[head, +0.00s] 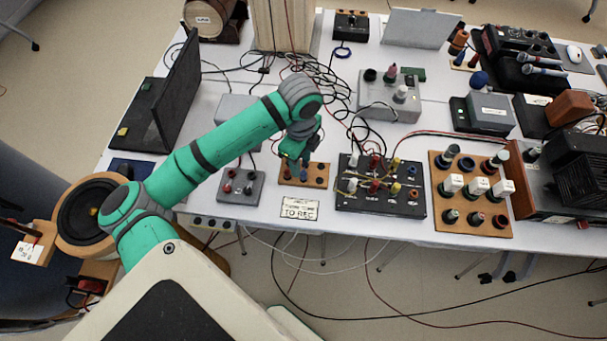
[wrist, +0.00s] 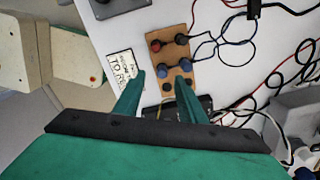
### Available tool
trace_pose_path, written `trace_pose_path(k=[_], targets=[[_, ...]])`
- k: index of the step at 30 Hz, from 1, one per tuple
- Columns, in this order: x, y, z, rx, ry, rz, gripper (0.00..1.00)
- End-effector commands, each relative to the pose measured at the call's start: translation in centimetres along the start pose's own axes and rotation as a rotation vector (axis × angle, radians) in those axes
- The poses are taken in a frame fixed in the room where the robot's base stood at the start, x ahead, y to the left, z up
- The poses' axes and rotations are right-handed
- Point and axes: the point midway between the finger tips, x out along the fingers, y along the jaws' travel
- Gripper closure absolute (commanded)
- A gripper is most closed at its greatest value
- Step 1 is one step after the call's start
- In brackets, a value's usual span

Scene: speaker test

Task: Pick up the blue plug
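In the wrist view, a small tan wooden board (wrist: 176,37) carries several plugs. Two have blue tops: a left blue plug (wrist: 166,69) and a right blue plug (wrist: 186,65). A red plug (wrist: 155,45) and a black plug (wrist: 181,39) stand farther up the board. My gripper (wrist: 160,77) is open and empty, its fingertips apart at the near end of the board. The left blue plug shows just beyond the gap between them; contact cannot be told. In the head view my gripper (head: 296,150) is over the far side of the board (head: 304,181), partly hiding it.
A label card (head: 299,208) lies in front of the board. A grey box (head: 240,187) stands to its left, a black patch box (head: 381,203) with cables to its right. Loose cables (head: 320,85) run behind. The white table's front edge is close.

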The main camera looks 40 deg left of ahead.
Motion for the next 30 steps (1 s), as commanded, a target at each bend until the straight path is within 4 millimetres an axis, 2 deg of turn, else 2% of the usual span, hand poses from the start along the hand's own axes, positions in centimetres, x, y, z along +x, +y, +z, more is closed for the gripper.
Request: trace_pose_path(k=[3, 10, 18, 28, 30], targets=[[1.3, 0.0, 0.0, -0.001, 0.001, 0.0, 0.63], [2.8, -0.2, -0.3, 0.0, 0.001, -0.001, 0.63], [6.3, -0.5, -0.7, 0.0, 0.002, -0.001, 0.63], [7.0, -0.5, -0.6, 0.001, 0.0, -0.002, 0.63], [7.0, -0.5, -0.6, 0.001, 0.0, -0.002, 0.8]])
